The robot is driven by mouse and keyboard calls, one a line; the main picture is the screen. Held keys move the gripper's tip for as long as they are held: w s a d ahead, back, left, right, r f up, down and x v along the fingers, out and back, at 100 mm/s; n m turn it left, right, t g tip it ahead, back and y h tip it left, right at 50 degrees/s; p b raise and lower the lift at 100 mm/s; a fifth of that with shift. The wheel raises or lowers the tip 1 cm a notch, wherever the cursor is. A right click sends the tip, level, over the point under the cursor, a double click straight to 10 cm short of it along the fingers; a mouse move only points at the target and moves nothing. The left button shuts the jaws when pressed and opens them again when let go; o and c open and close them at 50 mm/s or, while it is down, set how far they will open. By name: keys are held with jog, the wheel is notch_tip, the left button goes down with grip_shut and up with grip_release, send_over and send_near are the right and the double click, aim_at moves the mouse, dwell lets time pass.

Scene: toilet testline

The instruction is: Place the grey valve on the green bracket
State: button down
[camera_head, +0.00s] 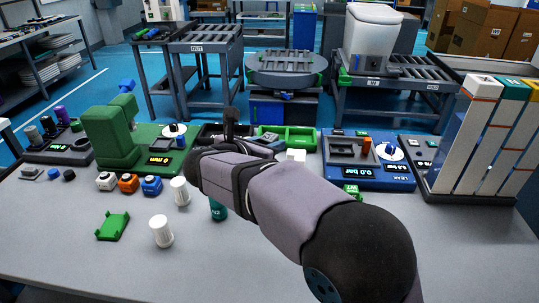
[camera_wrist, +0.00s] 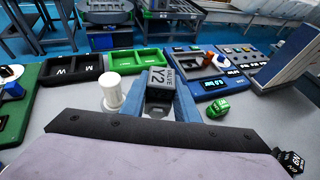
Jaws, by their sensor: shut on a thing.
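The grey valve (camera_wrist: 158,79) is a small block with dark lettering that reads "VALVE Y2". In the wrist view it sits between the blue fingers of my gripper (camera_wrist: 160,100), which is shut on it. The green bracket (camera_head: 112,226) is a shallow cradle with raised edges. It lies empty on the grey table at the front left, apart from my gripper, and I do not see it in the wrist view.
White cylinders (camera_head: 161,231) stand right of the bracket. Coloured valves (camera_head: 128,184) sit behind it. A green press station (camera_head: 120,140), a green tray (camera_head: 290,138) and a blue leak station (camera_head: 367,160) line the back. A small green block (camera_wrist: 216,106) lies right of my gripper.

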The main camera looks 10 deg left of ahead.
jog(key=shift+r, duration=0.55)
jog(key=shift+a, duration=0.1)
jog(key=shift+a+y, duration=0.3)
jog(key=a+n+y+p, duration=0.1)
jog(key=a+n+y, duration=0.2)
jog(key=a, duration=0.6)
jog(key=n+g+y+p, duration=0.3)
jog(key=n+y, duration=0.8)
send_over(107, 212)
jog(key=s+d, duration=0.3)
notch_tip(107, 212, down, 7)
jog(key=shift+f+b, duration=1.15)
jog(key=shift+f, duration=3.6)
jog(key=shift+f, duration=0.2)
